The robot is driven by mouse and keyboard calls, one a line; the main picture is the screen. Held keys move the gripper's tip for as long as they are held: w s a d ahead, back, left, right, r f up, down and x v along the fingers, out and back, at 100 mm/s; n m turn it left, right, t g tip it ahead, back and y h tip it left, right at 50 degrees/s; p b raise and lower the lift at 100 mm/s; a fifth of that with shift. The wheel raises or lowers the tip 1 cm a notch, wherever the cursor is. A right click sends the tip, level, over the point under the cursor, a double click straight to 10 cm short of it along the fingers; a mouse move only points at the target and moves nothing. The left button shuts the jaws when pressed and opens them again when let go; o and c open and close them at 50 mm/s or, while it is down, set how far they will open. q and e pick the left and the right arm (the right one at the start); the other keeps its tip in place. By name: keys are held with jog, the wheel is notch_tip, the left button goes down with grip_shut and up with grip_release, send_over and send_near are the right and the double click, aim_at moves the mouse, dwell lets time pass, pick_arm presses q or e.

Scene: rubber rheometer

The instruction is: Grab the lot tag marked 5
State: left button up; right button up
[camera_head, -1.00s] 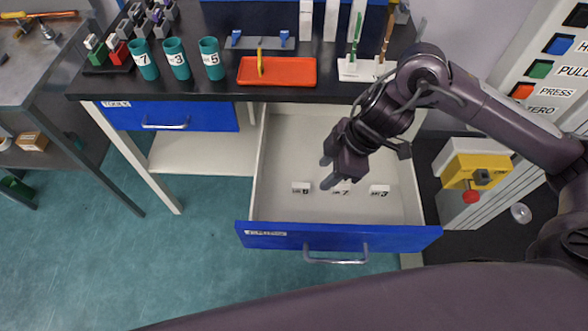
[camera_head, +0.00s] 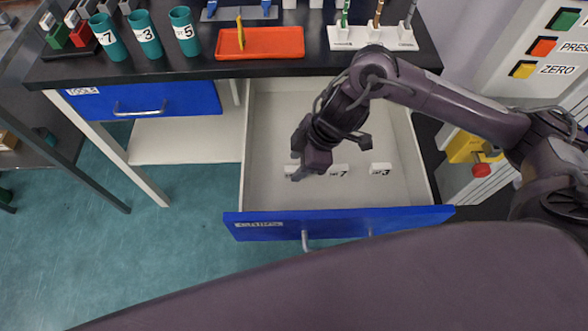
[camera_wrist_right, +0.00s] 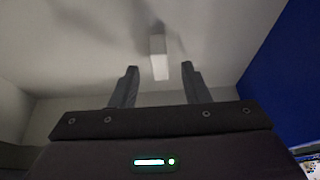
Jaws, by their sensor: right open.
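Three small white lot tags stand in a row in the open drawer. The tag marked 7 (camera_head: 340,170) is in the middle and the tag marked 3 (camera_head: 381,169) is on the right. The left tag (camera_head: 289,169) is mostly hidden by my right gripper (camera_head: 297,170), so its number cannot be read now. In the right wrist view, a white tag (camera_wrist_right: 159,62) stands just beyond and between the open fingers of my right gripper (camera_wrist_right: 159,69), with nothing held. My left gripper is out of view.
The blue-fronted drawer (camera_head: 262,217) has pale walls around the tags, with bare floor behind them. Above it, the black bench carries teal cups marked 7, 3 and 5 (camera_head: 185,32), an orange tray (camera_head: 285,42) and a white rack (camera_head: 372,38).

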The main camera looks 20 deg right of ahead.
jog(key=shift+w+a+f, duration=0.1)
jog(key=shift+a+f, duration=0.15)
jog(key=shift+f, duration=0.45)
grip_shut()
jog(key=shift+r, duration=0.1)
